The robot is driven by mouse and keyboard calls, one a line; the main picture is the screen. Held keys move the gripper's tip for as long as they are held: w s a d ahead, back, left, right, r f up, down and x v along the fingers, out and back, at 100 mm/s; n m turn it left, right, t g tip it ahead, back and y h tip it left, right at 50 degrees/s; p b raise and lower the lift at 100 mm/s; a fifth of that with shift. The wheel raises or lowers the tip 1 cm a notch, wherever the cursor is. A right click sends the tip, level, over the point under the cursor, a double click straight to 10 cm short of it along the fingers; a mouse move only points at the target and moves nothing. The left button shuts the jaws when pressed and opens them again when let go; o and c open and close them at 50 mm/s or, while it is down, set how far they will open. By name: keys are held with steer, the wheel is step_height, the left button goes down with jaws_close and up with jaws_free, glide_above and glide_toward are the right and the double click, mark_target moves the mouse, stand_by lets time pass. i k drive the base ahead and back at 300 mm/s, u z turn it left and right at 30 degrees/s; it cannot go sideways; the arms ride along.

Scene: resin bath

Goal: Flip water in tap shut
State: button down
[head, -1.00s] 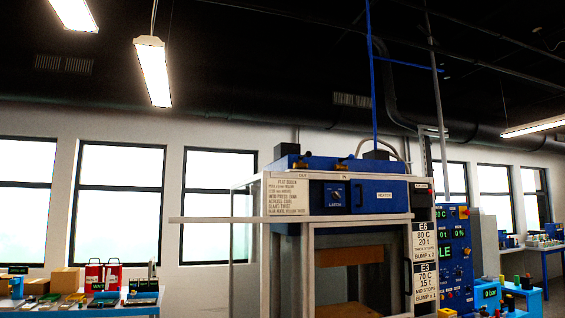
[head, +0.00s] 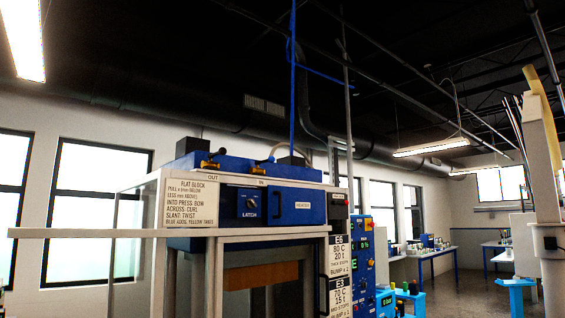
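Two small brass-coloured taps sit along the top front edge of the blue press head (head: 300,175). The tap above the "IN" label (head: 262,182) is the water in tap (head: 263,159). The other tap (head: 211,163) is above the "OUT" label (head: 213,177). Both are small here, and I cannot tell how the IN tap's handle is turned. A pale hose rises behind the IN tap. My gripper is not in view.
A pale rail (head: 90,232) runs across the front of the press frame at left. A pale upright with a yellow top (head: 540,85) stands at right. Blue tables (head: 430,252) are far right.

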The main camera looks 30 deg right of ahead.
mark_target(271, 159)
steer(key=z, duration=0.4)
steer(key=i, duration=0.55)
steer(key=z, duration=0.4)
